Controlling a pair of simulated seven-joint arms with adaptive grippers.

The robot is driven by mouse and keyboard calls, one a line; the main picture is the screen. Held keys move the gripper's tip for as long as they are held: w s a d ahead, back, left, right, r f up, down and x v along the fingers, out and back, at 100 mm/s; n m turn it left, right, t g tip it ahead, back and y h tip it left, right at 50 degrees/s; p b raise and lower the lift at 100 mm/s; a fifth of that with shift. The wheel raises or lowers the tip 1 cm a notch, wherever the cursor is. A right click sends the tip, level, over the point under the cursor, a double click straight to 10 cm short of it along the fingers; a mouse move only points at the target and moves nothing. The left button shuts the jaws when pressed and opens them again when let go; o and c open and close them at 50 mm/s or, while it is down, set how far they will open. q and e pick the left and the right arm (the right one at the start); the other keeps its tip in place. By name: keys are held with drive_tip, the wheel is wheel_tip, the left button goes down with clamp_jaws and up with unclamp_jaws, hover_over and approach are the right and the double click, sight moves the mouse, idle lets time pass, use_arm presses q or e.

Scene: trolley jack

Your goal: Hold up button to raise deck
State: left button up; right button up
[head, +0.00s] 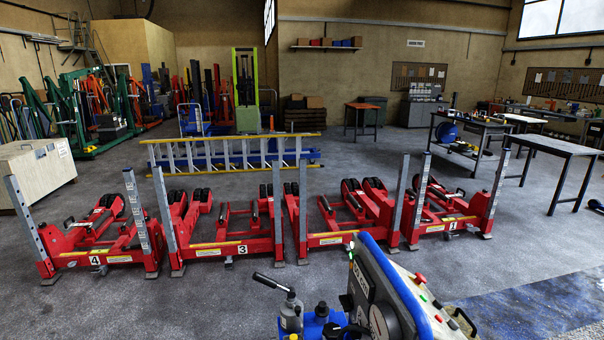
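A control box (405,300) stands at the bottom centre-right, with a blue edge, a dark grey face and a white side panel. I cannot tell which one is the up button. A blue and grey unit with a black lever (268,280) is beside the box, cut off by the lower edge. No deck can be made out for certain. Neither of my grippers is in view.
Several red wheeled lift frames with grey posts (225,245) stand in a row beyond the box. A yellow and grey ladder (230,153) lies behind them. Workbenches (560,150) are at the right, a pale crate (38,170) at the left. Grey floor is open around the box.

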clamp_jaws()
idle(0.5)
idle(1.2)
